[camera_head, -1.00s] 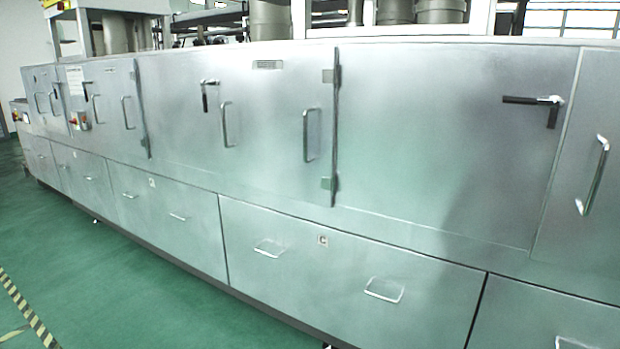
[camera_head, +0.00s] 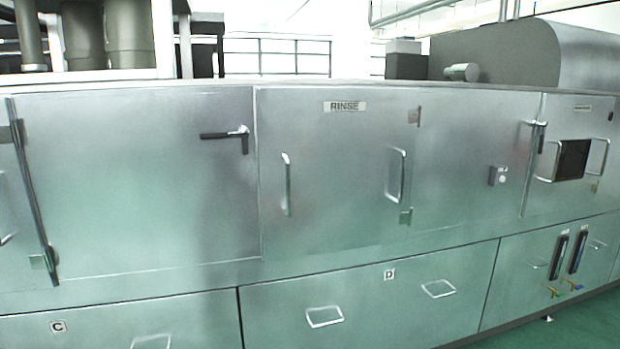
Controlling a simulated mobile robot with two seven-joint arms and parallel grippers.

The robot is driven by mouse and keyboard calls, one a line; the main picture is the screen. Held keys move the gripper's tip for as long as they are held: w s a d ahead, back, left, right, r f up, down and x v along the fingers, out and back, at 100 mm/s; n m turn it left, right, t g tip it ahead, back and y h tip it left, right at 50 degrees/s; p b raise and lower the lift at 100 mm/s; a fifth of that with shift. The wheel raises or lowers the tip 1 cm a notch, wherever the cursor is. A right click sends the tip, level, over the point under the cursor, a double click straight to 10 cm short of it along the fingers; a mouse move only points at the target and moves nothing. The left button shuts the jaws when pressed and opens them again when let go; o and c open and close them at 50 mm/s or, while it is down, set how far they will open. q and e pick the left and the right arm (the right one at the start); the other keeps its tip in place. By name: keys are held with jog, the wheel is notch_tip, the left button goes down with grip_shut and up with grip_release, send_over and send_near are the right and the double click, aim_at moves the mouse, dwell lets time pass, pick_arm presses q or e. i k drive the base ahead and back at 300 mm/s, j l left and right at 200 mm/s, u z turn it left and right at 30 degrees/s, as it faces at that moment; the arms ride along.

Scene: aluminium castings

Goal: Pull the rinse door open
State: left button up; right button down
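The rinse door (camera_head: 335,185) is a flat steel panel in the upper row of a long machine, near the middle of the head view. A plate reading RINSE (camera_head: 345,107) is at its top. A vertical bar handle (camera_head: 287,184) stands near its left edge, and hinges (camera_head: 405,217) show at its right side. Another vertical bar handle (camera_head: 395,174) is beside the hinges. The door looks shut, flush with the panels around it. Neither of my grippers is in view.
Left of the door is a panel with a black lever latch (camera_head: 226,134). Below are drawers with handles, marked C (camera_head: 58,327) and D (camera_head: 389,275). To the right are a small switch box (camera_head: 497,176) and a windowed door (camera_head: 572,160). Green floor (camera_head: 575,325) shows at the lower right.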

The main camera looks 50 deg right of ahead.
aim_at(336, 164)
jog(key=z, duration=1.75)
